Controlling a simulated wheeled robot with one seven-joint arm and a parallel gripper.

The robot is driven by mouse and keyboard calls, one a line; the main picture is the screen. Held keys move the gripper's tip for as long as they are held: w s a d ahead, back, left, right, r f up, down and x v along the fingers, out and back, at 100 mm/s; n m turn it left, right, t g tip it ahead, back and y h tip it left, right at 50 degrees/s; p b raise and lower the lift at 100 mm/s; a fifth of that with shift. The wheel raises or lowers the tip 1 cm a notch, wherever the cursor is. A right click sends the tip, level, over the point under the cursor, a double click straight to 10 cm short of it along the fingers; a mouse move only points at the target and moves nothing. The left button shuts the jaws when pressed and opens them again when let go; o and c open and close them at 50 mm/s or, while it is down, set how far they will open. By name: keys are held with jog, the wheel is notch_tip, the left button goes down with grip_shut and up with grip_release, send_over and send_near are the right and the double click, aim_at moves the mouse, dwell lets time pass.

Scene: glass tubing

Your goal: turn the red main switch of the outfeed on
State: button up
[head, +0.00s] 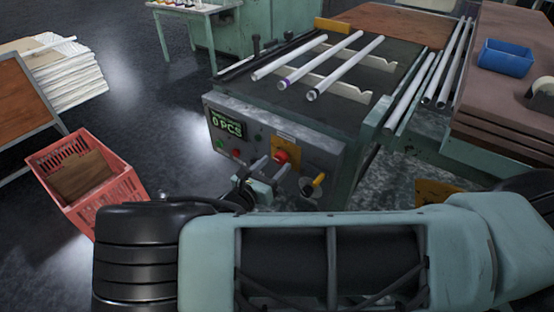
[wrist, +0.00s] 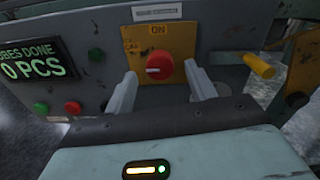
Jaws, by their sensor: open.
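The red main switch (wrist: 159,70) is a round knob on a yellow plate (wrist: 170,45) on the front of the grey control panel. Its white mark lies about level and points left, while the word ON stands above the knob. The switch also shows in the head view (head: 281,156). My gripper (wrist: 164,80) is open, with one pale finger on each side of the knob and a gap to it on both sides. In the head view my gripper (head: 271,170) is in front of the panel. Whether the fingertips reach level with the knob is hard to tell.
A yellow-handled lever (wrist: 259,65) juts out right of the switch. A green button (wrist: 41,108) and a red button (wrist: 73,107) sit lower left, under the counter display (wrist: 35,68) reading 0 PCS. Glass tubes (head: 318,65) lie on the outfeed above. A red crate (head: 85,180) stands left.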

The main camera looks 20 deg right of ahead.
jog(key=shift+x, duration=1.2)
jog(key=c, duration=1)
